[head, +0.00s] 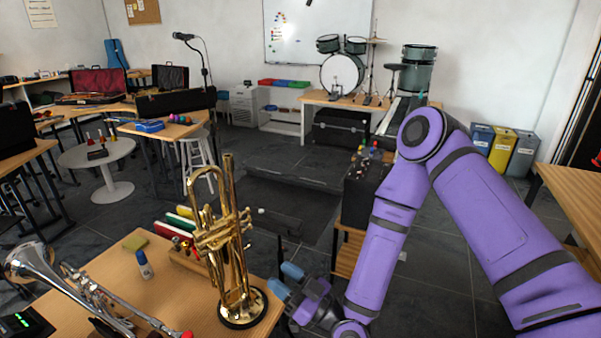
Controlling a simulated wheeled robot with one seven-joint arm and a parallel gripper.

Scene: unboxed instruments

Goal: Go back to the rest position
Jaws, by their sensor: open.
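My gripper (286,281) is at the lower middle of the head view, just right of the front table. Its blue-tipped fingers are apart, with nothing seen between them. My purple arm is bent in an arch on the right side.
A silver brass instrument (75,295), a small white-and-blue bottle (144,265) and a yellow-green sponge (135,242) lie or stand left of the trumpet. A black box (362,195) on a wooden stand is behind my gripper. Open dark floor (435,240) shows around my arm.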

